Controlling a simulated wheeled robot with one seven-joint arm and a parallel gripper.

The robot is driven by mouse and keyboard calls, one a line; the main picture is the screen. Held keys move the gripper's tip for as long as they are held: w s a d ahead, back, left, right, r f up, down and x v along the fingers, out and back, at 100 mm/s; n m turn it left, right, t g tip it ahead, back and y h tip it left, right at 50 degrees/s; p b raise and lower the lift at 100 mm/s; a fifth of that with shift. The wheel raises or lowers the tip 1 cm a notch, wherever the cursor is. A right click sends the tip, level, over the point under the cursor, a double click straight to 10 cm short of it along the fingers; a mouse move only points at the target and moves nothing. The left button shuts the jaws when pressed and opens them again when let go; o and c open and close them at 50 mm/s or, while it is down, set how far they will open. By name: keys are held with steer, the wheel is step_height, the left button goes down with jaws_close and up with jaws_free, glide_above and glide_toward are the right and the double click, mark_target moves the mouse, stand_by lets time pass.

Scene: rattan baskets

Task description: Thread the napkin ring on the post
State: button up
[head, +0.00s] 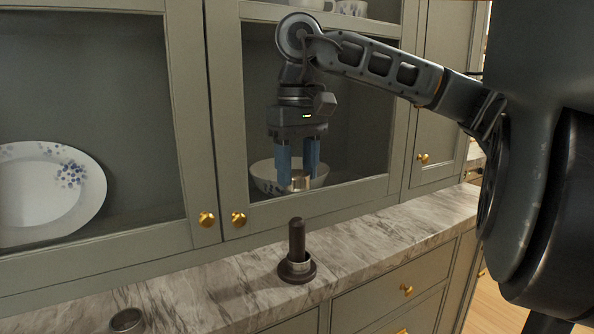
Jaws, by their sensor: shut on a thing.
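The post (297,236) is a dark upright peg on a round dark base, standing on the marble counter. A metal ring (296,266) sits low around it, at the base. My gripper (298,180) points down, its two blue fingers shut on a small, pale metallic napkin ring (299,182). The held ring is above the post's top and apart from it. The fingers partly cover the ring, so its exact tilt is hard to tell. Another metal ring (127,320) lies on the counter at the lower left.
The marble counter (385,240) is clear to the right of the post. Grey cabinet doors with glass panes and brass knobs (238,219) rise behind it. A patterned plate (45,190) and a bowl (262,176) stand behind the glass. Drawers are below the counter.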

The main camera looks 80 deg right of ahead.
mark_target(297, 219)
steer(key=shift+f+b, duration=2.65)
steer(key=shift+b, duration=0.3)
steer(key=shift+b, duration=1.3)
steer(key=shift+f+b, duration=1.8)
steer(key=shift+b, duration=0.25)
steer(key=o, duration=1.1)
steer(key=shift+r+p, duration=2.05)
steer(key=shift+r, duration=2)
